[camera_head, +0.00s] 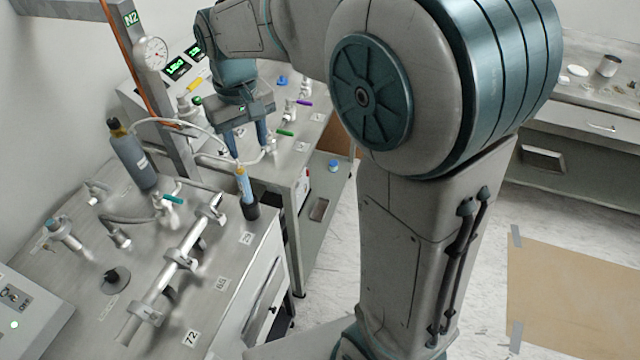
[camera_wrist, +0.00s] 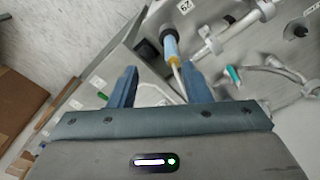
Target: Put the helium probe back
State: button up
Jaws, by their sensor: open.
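The helium probe (camera_head: 244,187), a light-blue handle with a yellow end, stands in a black cup-shaped holder (camera_head: 251,211) at the right edge of the near bench top. A pale thin hose runs from its yellow end. In the wrist view the probe (camera_wrist: 170,46) is beyond the fingertips, with the black holder (camera_wrist: 149,51) at its far end. My gripper (camera_head: 249,150) is open and empty, above and apart from the probe. In the wrist view its two blue fingers (camera_wrist: 160,70) are spread wide, and the hose shows between them.
Pipes and valves (camera_head: 180,258) cover the near bench. A dark bottle (camera_head: 132,155) and a grey post with a gauge (camera_head: 152,54) stand behind. A farther bench (camera_head: 300,150) carries small valves. The floor (camera_head: 400,250) to the right is mostly clear, with a brown taped sheet (camera_head: 575,300).

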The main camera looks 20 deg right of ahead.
jog(key=s+d+f+m+t, duration=0.1)
jog(key=s+d, duration=0.4)
jog(key=s, duration=0.3)
jog(key=s+d+m+t, duration=0.2)
jog(key=s+d, duration=0.4)
jog(key=s, duration=0.3)
jog(key=shift+f, duration=0.4)
dwell(1.1)
